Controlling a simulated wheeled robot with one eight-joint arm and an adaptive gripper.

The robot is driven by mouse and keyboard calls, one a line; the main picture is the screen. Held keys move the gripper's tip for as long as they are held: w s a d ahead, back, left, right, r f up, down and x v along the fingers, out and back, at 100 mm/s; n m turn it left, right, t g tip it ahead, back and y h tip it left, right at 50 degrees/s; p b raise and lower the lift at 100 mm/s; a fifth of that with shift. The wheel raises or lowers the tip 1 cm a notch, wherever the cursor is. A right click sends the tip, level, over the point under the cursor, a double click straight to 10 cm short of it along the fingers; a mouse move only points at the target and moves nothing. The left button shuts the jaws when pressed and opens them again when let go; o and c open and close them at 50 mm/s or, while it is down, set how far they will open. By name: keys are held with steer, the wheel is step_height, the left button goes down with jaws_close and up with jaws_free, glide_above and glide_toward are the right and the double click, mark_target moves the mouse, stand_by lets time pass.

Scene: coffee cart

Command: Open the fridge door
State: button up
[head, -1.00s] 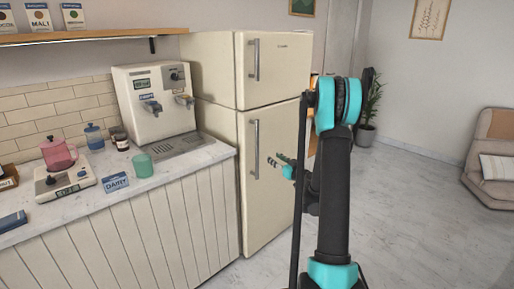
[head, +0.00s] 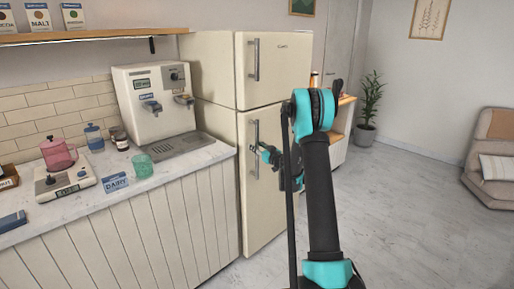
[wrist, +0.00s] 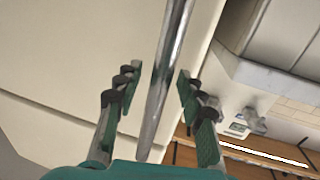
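The cream fridge has two closed doors, a small upper door (head: 280,70) and a larger lower door (head: 262,215). The lower door has a vertical metal handle (head: 255,135), partly hidden by my gripper (head: 260,158). In the wrist view my gripper (wrist: 158,80) is open, with one finger on each side of the shiny handle bar (wrist: 170,70). Gaps show between the bar and both fingers, and I cannot see either finger touch it. My arm hides part of the lower door's right edge in the head view.
A counter (head: 70,210) stands left of the fridge with a coffee machine (head: 155,105), a green cup (head: 143,166) and a scale (head: 66,184). A plant (head: 368,105) and an armchair (head: 492,150) stand to the right.

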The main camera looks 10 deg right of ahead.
steer(key=shift+w, duration=0.1)
jaws_close()
stand_by(0.5)
